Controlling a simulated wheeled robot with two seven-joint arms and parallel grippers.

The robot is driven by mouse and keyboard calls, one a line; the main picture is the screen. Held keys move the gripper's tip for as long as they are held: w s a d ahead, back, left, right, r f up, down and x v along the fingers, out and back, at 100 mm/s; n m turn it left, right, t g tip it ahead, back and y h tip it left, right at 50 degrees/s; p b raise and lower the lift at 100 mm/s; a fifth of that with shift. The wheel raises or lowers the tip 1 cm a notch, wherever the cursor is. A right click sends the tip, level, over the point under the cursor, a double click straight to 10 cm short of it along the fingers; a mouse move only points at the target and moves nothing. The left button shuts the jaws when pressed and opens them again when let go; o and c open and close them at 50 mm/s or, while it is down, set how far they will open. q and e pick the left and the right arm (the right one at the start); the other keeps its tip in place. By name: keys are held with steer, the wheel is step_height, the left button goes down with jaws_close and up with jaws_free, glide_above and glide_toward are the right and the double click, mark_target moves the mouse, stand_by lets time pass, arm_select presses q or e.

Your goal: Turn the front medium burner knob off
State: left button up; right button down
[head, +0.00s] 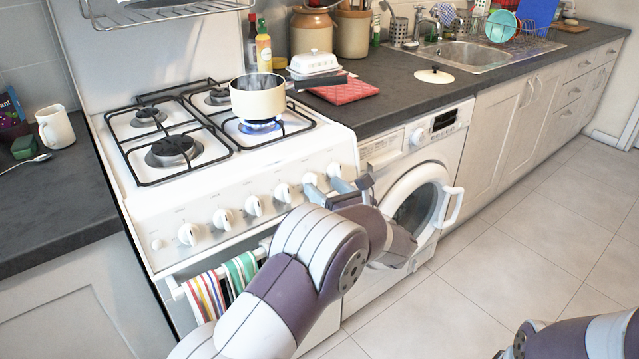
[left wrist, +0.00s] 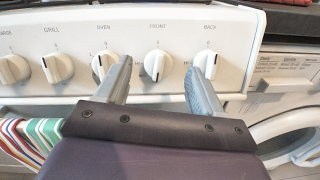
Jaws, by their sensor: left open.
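The white knob under the word FRONT (left wrist: 157,64) is on the stove's front panel, second from the right in the left wrist view. In the head view this knob (head: 310,179) is partly behind my left gripper's fingers. My left gripper (head: 322,184) is open in front of the panel. In the left wrist view its fingers (left wrist: 160,76) stand on either side of the FRONT knob, with gaps visible. A blue flame (head: 260,126) burns on the front right burner under a cream pot (head: 258,98). My right gripper is out of view.
The OVEN knob (left wrist: 104,66) and BACK knob (left wrist: 207,64) flank the FRONT knob, close to my fingers. Striped towels (head: 222,285) hang on the oven rail. A washing machine (head: 415,195) with its round door stands right of the stove. The tiled floor (head: 520,240) is clear.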

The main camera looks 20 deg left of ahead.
mark_target(316, 181)
arm_select(q)
steer(key=x, duration=0.3)
steer(key=shift+w+a, duration=0.1)
steer(key=shift+a, duration=0.05)
steer(key=shift+c, duration=0.3)
steer(key=c, duration=1)
